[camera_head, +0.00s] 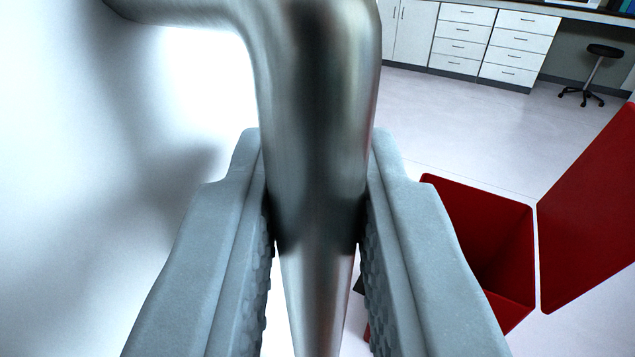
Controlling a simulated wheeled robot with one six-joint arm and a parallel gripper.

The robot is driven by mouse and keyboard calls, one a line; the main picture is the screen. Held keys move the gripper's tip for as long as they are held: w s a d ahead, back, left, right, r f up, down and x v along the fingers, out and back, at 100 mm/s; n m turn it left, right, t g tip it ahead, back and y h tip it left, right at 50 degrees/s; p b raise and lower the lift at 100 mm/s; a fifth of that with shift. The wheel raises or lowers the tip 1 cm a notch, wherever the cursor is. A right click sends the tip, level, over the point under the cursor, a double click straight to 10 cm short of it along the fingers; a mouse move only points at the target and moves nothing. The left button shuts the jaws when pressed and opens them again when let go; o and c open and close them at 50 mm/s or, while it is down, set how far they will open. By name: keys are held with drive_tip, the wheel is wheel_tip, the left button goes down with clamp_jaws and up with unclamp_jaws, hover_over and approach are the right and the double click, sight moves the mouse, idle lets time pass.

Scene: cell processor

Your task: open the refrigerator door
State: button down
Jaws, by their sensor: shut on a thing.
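The refrigerator door (110,200) is a smooth white surface that fills the left side of the view. Its handle (318,90) is a shiny metal bar that bends at the top and runs back to the door. My gripper (315,190) has one grey finger on each side of the bar's upright part and is shut on it. The textured inner pads face the bar. The rest of the refrigerator is out of view, and I cannot tell whether the door stands ajar.
A red open-topped bin (490,240) stands on the floor at the right, with a red panel (590,215) beside it. White drawer cabinets (515,50) and a black stool (595,75) are at the back. The pale floor (440,125) between is clear.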

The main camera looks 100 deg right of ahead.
drive_tip(key=shift+s+a+m+g, duration=0.5)
drive_tip(key=shift+s+a+g, duration=0.1)
drive_tip(key=shift+s+a, duration=0.8)
drive_tip(key=shift+w, duration=0.1)
drive_tip(key=c, duration=1.4)
unclamp_jaws()
drive_tip(key=shift+a, duration=0.1)
drive_tip(key=shift+w+a, duration=0.6)
drive_tip(key=shift+a, duration=2.2)
drive_tip(key=shift+w+a, duration=0.55)
drive_tip(key=shift+a, duration=2.3)
drive_tip(key=shift+w+a, duration=0.6)
drive_tip(key=shift+a, duration=2.2)
